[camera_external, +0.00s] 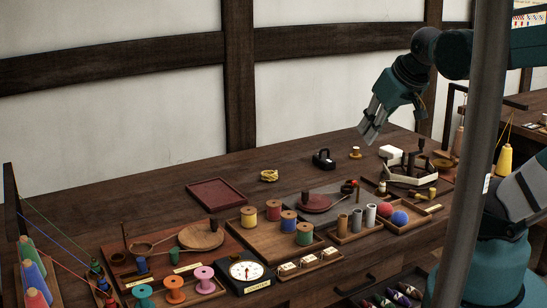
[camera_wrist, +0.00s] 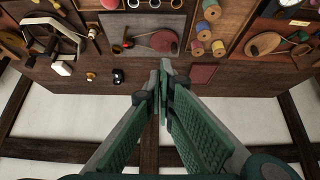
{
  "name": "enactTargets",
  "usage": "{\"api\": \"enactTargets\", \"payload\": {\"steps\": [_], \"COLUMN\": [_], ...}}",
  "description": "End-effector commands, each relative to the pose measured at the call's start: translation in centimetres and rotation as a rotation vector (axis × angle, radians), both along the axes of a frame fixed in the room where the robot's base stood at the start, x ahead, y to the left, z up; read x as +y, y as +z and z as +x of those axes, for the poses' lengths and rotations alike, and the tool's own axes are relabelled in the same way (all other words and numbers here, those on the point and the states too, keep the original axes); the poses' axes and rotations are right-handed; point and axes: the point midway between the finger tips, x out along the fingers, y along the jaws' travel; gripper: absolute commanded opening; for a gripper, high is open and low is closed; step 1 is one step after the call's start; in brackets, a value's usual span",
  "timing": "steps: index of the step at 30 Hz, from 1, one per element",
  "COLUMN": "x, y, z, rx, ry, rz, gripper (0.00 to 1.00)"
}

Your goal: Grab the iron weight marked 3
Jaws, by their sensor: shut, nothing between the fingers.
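A small black block with a handle on top (camera_external: 323,160), likely the iron weight, stands near the back edge of the table. It also shows in the wrist view (camera_wrist: 118,76), left of my fingertips. A pale spot shows on it, but I cannot read a number. My gripper (camera_external: 370,136) is up in the air above the table's back edge, to the right of the black block and apart from it. In the wrist view, the fingertips of my gripper (camera_wrist: 163,68) are together with nothing between them.
A small brass-coloured knob (camera_external: 355,153) and a white block (camera_external: 391,153) stand right of the black block. A coil of yellow cord (camera_external: 269,176) and an empty red tray (camera_external: 217,195) lie to its left. Spools and trays crowd the front. The table around the block is clear.

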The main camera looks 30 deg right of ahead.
Motion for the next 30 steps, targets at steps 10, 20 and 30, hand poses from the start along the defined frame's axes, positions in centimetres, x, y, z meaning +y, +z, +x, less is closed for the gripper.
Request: {"api": "enactTargets", "payload": {"steps": [10,20,30], "x": [0.00,0.00,0.00], "y": [0.00,0.00,0.00], "z": [0.00,0.00,0.00], "rx": [0.000,0.000,0.000], "ry": [0.000,0.000,0.000], "rz": [0.000,0.000,0.000], "gripper": [0.00,0.30,0.74]}}
